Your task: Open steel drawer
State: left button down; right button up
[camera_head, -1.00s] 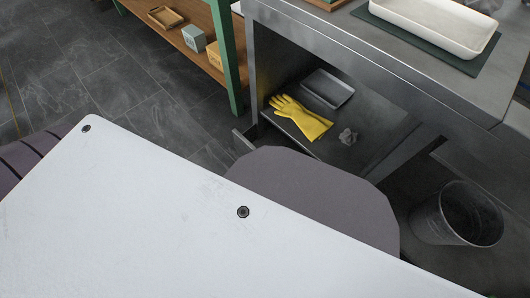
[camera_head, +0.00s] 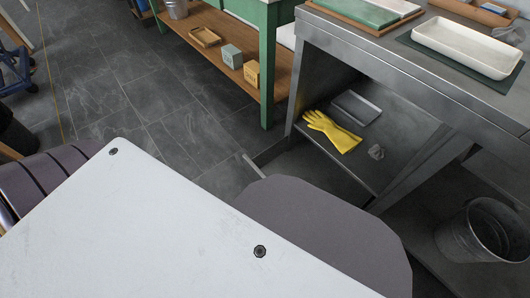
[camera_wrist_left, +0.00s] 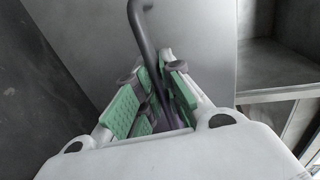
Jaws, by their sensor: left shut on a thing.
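The steel drawer (camera_head: 253,166) shows low at the left end of the steel bench. It stands out from the bench, part open, with its thin front edge and some of its dark inside visible. My own body hides the rest. In the left wrist view, my left gripper (camera_wrist_left: 160,98) has its green-padded fingers shut on a dark bar handle (camera_wrist_left: 143,35). The handle stands in front of a plain grey steel panel (camera_wrist_left: 195,45), which looks like the drawer front. My right gripper is in neither view.
The steel bench (camera_head: 420,70) has a shelf with a yellow glove (camera_head: 332,131) and a small metal tray (camera_head: 357,107). A bucket (camera_head: 470,235) stands at right. A green-legged wooden table (camera_head: 268,70) is close by at the back. The tiled floor left of the drawer is clear.

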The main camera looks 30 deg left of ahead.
pick_arm(q)
jog(key=shift+s+a, duration=0.15)
jog(key=shift+s, duration=0.2)
jog(key=c, duration=1.5)
grip_release()
jog(key=shift+s, duration=0.1)
jog(key=v, duration=0.7)
jog(key=shift+s, duration=0.15)
jog(key=shift+s+a, duration=0.1)
jog(key=shift+s, duration=0.05)
